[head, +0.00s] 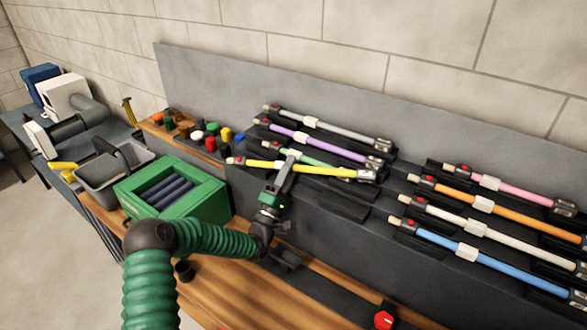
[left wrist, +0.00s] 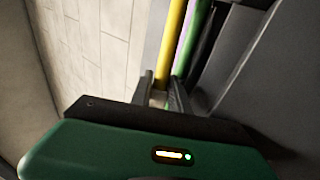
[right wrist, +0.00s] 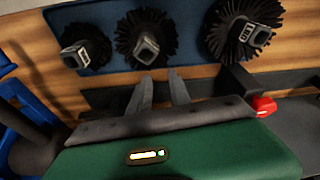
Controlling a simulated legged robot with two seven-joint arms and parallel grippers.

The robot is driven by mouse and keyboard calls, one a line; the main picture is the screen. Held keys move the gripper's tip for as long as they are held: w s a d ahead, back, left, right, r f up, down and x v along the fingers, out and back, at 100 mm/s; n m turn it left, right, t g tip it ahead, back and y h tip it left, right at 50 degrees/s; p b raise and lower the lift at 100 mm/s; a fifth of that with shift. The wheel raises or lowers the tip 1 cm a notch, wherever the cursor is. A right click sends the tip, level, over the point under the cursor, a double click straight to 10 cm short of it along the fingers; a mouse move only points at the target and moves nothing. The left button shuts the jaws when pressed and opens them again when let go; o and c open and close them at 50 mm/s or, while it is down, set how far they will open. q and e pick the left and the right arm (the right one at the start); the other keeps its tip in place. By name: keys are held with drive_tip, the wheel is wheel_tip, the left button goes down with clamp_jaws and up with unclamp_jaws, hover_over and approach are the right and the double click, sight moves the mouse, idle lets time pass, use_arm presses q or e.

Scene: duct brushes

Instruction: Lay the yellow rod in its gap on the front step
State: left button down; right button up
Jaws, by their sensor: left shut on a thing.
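The yellow rod (head: 325,169), with a dark grey block at its right end and a red button near its left end, is in my left gripper (head: 289,163). The fingers are shut on it near its white collar, and it hangs above the front of the left rack. It also shows in the left wrist view (left wrist: 172,40), beside the green rod (left wrist: 194,40). An empty dark cradle (head: 342,206) shows on the front step (head: 330,230), below and in front of the rod. The step's left cradle is hidden. My right gripper (right wrist: 162,88) is open and empty.
Green (head: 315,155), purple (head: 312,137) and grey (head: 335,128) rods lie on the steps behind. Pink, orange, white and blue (head: 500,268) rods fill the right rack. A green crate (head: 205,205) stands left. Black brushes (right wrist: 145,45) lie before my right gripper.

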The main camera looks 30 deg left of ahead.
use_arm(q)
drive_tip(key=shift+a, duration=0.25)
drive_tip(key=shift+p, duration=0.35)
drive_tip(key=shift+d+m+g+h+p, duration=0.4)
drive_tip(key=shift+d+g+h+p, duration=0.1)
drive_tip(key=shift+h, duration=0.1)
drive_tip(key=shift+g, duration=0.3)
drive_tip(key=shift+a+f+m+g+h+p, duration=0.1)
drive_tip(key=shift+a+m+g+h+p, duration=0.2)
drive_tip(key=shift+a+h+p, duration=0.4)
drive_tip(key=shift+d+m+g+p, duration=0.3)
drive_tip(key=shift+g+p, duration=0.2)
drive_tip(key=shift+p, duration=0.4)
drive_tip(key=shift+s+a+f+m+g+h+p, duration=0.15)
drive_tip(key=shift+m+g+h+p, duration=0.15)
drive_tip(key=shift+g+p, duration=0.45)
drive_tip(key=shift+w+a+r+m+g+h+p, duration=0.1)
drive_tip(key=shift+m+g+h+p, duration=0.25)
drive_tip(key=shift+p, duration=0.7)
drive_tip(key=shift+s+a+f+m+g+h+p, duration=0.15)
drive_tip(key=shift+g+h+p, duration=0.2)
drive_tip(key=shift+g+p, duration=0.45)
drive_tip(key=shift+w+p, duration=0.1)
drive_tip(key=shift+p, duration=0.2)
